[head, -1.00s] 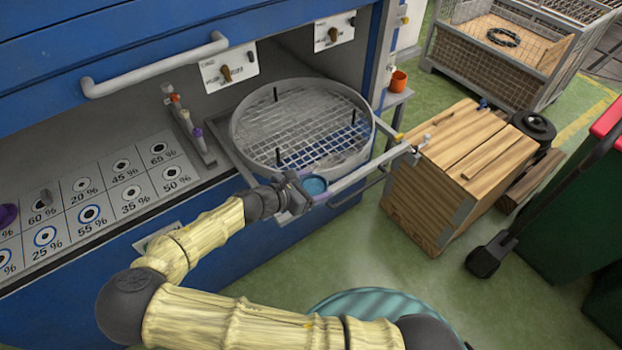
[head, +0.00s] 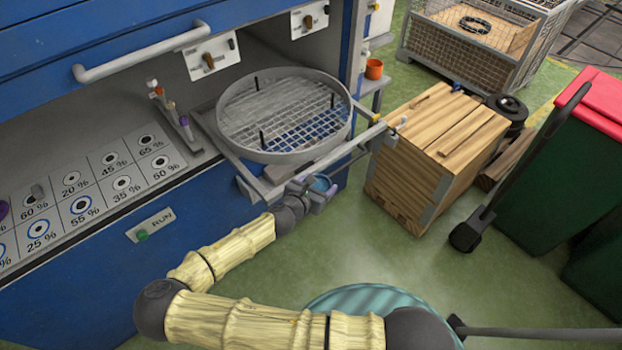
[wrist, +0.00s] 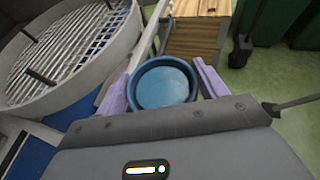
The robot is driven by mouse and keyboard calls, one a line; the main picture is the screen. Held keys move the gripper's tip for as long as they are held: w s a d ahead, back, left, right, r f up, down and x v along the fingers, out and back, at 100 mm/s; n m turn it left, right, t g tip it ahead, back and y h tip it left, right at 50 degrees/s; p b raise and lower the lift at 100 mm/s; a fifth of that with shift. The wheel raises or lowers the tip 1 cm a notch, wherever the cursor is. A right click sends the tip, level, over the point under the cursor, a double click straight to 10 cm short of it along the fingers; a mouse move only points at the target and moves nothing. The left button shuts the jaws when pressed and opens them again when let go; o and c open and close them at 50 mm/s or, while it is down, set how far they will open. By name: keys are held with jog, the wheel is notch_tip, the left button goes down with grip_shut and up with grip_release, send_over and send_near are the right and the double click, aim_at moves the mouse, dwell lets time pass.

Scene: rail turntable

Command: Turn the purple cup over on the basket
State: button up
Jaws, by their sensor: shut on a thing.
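The basket (head: 226,122) is a round grey mesh tray with upright black pegs, held on a metal frame at the blue machine's opening. In the wrist view the basket's wall (wrist: 118,75) fills the upper left. My gripper (head: 316,188) is just in front of the basket, outside its rim. Its two lavender fingers are shut on a round cup (wrist: 134,83), which looks blue rather than purple, with lighter blue inside. The cup also shows in the head view (head: 320,183). Its open mouth faces up toward the wrist camera. Its lower part is hidden.
A wooden crate (head: 440,150) stands right of the basket. A metal arm with a small knob (head: 388,139) reaches from the basket frame toward it. A purple round thing (head: 3,208) is cut off at the left edge.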

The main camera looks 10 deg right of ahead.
aim_at(330, 186)
jog(key=d+n+y, duration=0.1)
jog(key=w+d+f+n+t+y, duration=0.1)
jog(key=d+y, duration=0.1)
jog(key=d, duration=0.1)
jog(key=shift+w+d+f+n+t, duration=0.1)
jog(key=shift+w+f+n+t, duration=0.05)
jog(key=shift+f+n+t, duration=0.2)
jog(key=d+n+y, duration=0.1)
jog(key=s+d+n+y, duration=0.1)
jog(key=n+y, duration=0.1)
jog(key=d+n+t+y, duration=0.1)
jog(key=y, duration=0.1)
jog(key=shift+s+r+n, duration=0.25)
jog(key=shift+s+r, duration=0.1)
jog(key=shift+s, duration=0.05)
jog(key=shift+d, duration=0.15)
